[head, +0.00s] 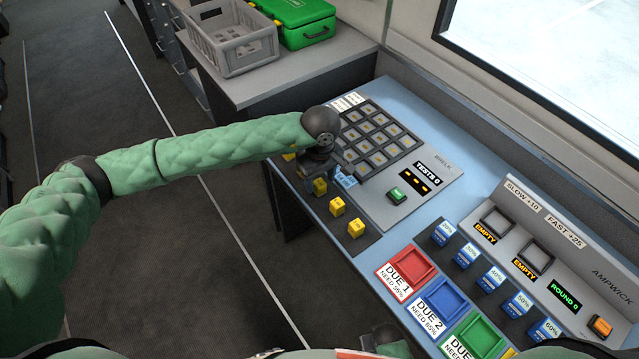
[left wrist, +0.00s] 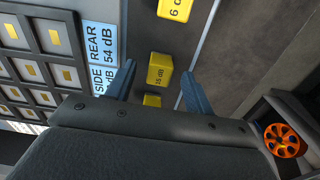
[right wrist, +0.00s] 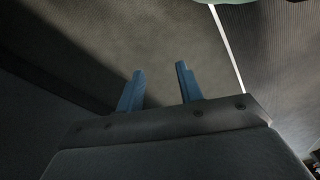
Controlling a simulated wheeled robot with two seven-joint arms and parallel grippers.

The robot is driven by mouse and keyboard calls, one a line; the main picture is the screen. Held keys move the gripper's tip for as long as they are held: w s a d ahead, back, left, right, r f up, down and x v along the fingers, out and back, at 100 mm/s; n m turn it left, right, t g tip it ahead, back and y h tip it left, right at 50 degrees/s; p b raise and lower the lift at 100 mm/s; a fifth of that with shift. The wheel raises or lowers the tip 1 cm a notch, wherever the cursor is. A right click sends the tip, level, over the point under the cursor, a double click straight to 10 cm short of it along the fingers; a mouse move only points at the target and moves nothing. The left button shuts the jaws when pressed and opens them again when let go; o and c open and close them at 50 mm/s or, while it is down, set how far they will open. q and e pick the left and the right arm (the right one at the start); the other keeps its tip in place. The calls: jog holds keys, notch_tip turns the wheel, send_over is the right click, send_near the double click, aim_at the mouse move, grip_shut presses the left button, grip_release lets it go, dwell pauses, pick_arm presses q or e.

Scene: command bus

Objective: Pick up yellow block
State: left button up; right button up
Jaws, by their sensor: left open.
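Several yellow blocks stand in a row on the dark strip along the near edge of the blue console. In the head view, one yellow block (head: 320,187) is beside my left gripper (head: 322,172), and two more, a middle block (head: 337,207) and an end block (head: 356,229), are nearer me. In the left wrist view, my left gripper (left wrist: 157,76) is open, its fingers on either side of a yellow block marked 15 dB (left wrist: 160,70). Contact cannot be told. Another block (left wrist: 174,9) is beyond it. My right gripper (right wrist: 160,76) is open and empty over dark floor.
A grid panel (head: 372,140) lies beyond the blocks, with blue labels (left wrist: 103,40) at its edge. Red (head: 406,270), blue (head: 438,302) and green trays are to the right. A grey crate (head: 232,45) and green case (head: 296,22) stand on the far counter.

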pick_arm(q)
jog(key=shift+f+p, duration=0.4)
jog(key=shift+f, duration=0.85)
pick_arm(e)
jog(key=shift+s+d+f, duration=0.15)
jog(key=shift+d+f, duration=0.05)
jog(key=shift+f, duration=0.6)
jog(key=shift+s+d+f, duration=0.1)
jog(key=shift+d+f, duration=0.1)
jog(key=shift+f, duration=0.55)
pick_arm(q)
jog(key=shift+c, duration=0.2)
jog(key=c, duration=1)
jog(key=shift+c, duration=0.2)
